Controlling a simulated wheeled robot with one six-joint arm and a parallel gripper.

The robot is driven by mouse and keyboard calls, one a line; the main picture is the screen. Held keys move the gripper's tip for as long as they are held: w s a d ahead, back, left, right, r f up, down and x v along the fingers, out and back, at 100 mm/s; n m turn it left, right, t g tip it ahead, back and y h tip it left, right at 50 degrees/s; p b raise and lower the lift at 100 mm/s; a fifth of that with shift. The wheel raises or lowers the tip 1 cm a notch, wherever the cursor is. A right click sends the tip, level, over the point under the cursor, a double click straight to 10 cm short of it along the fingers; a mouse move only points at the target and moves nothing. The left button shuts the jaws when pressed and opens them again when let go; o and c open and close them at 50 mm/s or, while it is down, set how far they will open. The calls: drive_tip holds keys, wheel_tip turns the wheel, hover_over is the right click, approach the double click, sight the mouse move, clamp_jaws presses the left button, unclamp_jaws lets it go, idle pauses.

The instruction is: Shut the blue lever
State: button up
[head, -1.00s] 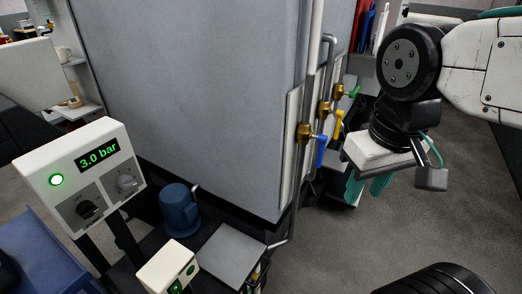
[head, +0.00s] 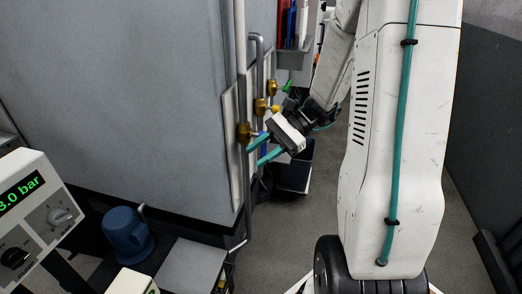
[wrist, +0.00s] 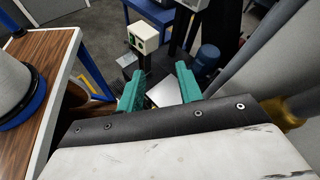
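The blue lever (head: 263,151) is on the nearest brass valve (head: 244,133) of the pipe row on the grey cabinet's side. Only a small blue part shows beside my fingers; the rest is hidden, so I cannot tell its angle. My gripper (head: 254,158) is at that valve, its teal fingers pointing left and apart. I cannot tell whether they touch the lever. In the wrist view, my gripper (wrist: 158,72) is open, with no lever visible between the fingers. A blurred brass part (wrist: 294,112) shows at the right edge.
The yellow lever (head: 275,108) and green lever (head: 287,86) sit on valves farther back. A grey pipe (head: 241,60) runs up beside the cabinet (head: 120,90). A wooden-topped table (wrist: 35,60) is at the wrist view's left. The pressure box (head: 35,205) reads 3.0 bar.

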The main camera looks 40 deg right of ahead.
sight(264, 151)
drive_tip(key=w+d+f+m+t, duration=0.4)
drive_tip(key=d+f+m+t, duration=0.55)
drive_tip(key=d, duration=0.45)
drive_tip(key=shift+m+t, duration=0.25)
drive_tip(key=shift+m, duration=0.1)
drive_tip(key=x, duration=0.8)
drive_tip(key=shift+w+d+r, duration=0.1)
drive_tip(key=shift+w+r, duration=0.05)
drive_tip(key=shift+r, duration=0.2)
clamp_jaws()
